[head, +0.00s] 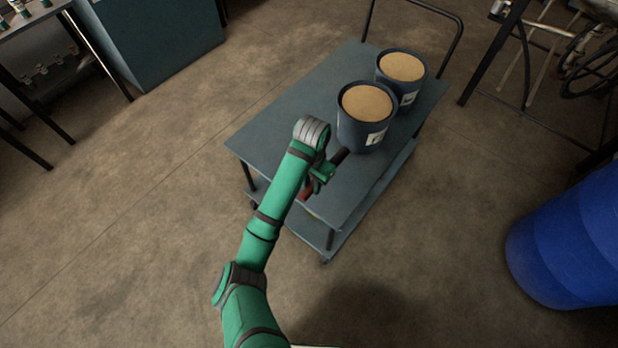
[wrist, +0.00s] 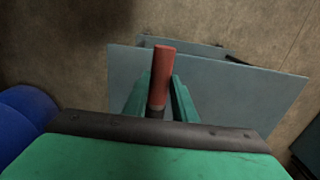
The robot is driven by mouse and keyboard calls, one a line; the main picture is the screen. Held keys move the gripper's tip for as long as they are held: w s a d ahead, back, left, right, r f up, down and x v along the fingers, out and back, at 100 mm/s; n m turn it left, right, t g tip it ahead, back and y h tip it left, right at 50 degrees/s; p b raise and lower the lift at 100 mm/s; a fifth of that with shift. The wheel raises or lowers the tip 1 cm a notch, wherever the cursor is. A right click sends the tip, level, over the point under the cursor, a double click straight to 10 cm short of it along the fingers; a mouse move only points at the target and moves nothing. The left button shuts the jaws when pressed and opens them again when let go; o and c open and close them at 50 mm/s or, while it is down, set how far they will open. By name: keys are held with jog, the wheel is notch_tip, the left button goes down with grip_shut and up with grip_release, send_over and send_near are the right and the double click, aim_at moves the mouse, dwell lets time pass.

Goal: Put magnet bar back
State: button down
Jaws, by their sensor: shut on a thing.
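My gripper (head: 316,185) is over the near end of a blue-grey cart and is shut on the magnet bar. In the wrist view, the magnet bar's red length (wrist: 163,72) sticks out between the two green fingers, and its darker lower part is between them. The rest of it is hidden by the gripper body. In the head view, a small red part (head: 306,192) shows beside the fingers, over the cart's near edge. I cannot tell whether the bar touches the cart top.
The cart (head: 285,125) carries two dark blue tubs (head: 362,132) (head: 408,91) filled with tan material towards its far right. Its near left top is clear. A blue drum (head: 570,240) stands at the right. A shelf table (head: 35,30) and a blue-grey cabinet (head: 160,40) are at upper left.

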jog(key=w+f, duration=0.2)
jog(key=w+a+f, duration=0.1)
jog(key=w+f, duration=0.3)
jog(key=shift+w+a, duration=0.15)
jog(key=shift+a, duration=0.1)
jog(key=shift+w+f, duration=0.5)
jog(key=shift+f, duration=0.05)
jog(key=shift+w+f, duration=0.15)
jog(key=shift+f, duration=1.45)
jog(key=shift+f, duration=0.15)
jog(key=c, duration=1.5)
grip_release()
jog(key=shift+o, duration=0.2)
